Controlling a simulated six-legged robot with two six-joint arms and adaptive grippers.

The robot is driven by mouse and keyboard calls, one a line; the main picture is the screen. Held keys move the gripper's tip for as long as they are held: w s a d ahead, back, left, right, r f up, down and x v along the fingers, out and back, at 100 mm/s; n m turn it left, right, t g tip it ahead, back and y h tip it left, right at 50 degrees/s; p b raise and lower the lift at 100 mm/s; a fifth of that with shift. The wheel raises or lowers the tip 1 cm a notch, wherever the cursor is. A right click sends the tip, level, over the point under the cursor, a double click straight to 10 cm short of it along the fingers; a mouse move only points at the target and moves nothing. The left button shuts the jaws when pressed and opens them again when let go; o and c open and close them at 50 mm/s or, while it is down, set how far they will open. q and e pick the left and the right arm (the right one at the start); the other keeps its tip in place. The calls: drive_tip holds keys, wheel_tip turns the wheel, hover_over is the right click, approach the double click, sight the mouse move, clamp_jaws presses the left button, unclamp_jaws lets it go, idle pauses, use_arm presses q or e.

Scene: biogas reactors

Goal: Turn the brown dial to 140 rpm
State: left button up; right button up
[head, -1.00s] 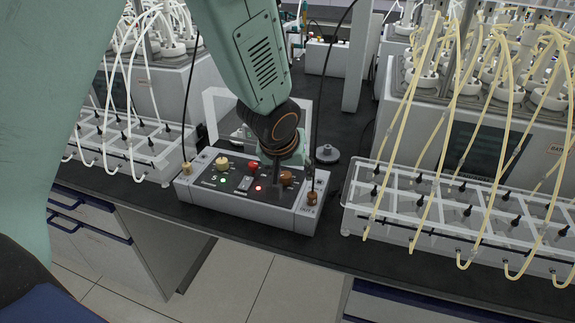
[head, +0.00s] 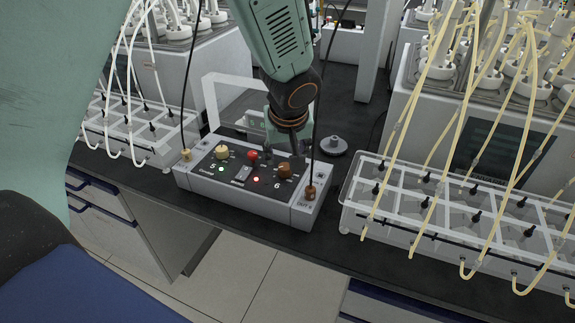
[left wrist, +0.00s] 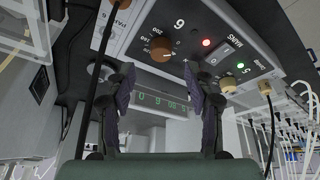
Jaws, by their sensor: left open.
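The brown dial (head: 284,170) sits on the right half of the control box (head: 215,188), beside a "6" label. In the left wrist view the brown dial (left wrist: 161,49) shows upside down, with a printed scale around it that includes 200. Its exact setting is too small to read. My left gripper (head: 287,150) is just behind the dial, over the back of the box. In the left wrist view my left gripper (left wrist: 157,85) has its fingers spread apart with nothing between them, and the dial lies beyond the tips. My right gripper is not in view.
A yellow dial (head: 222,152) and red button (head: 253,155) share the panel. A brown plug (head: 310,193) with a black cable is at its right corner. A green-digit display (left wrist: 163,103) shows behind the fingers. Tube-covered trays (head: 450,220) flank the box.

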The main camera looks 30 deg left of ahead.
sight(285, 168)
use_arm(q)
drive_tip(key=x, duration=0.1)
drive_tip(key=b+x, duration=0.1)
drive_tip(key=x, duration=0.3)
drive_tip(key=shift+a+f, duration=0.1)
drive_tip(key=shift+a, duration=0.25)
drive_tip(key=shift+f+b, duration=0.3)
drive_tip(key=shift+w+d+f, duration=0.15)
drive_tip(key=shift+f, duration=0.1)
drive_tip(key=shift+w+f, duration=0.1)
drive_tip(key=shift+a, duration=0.25)
drive_tip(key=shift+c, duration=0.6)
drive_tip(key=shift+d, duration=0.2)
drive_tip(key=c, duration=0.4)
clamp_jaws()
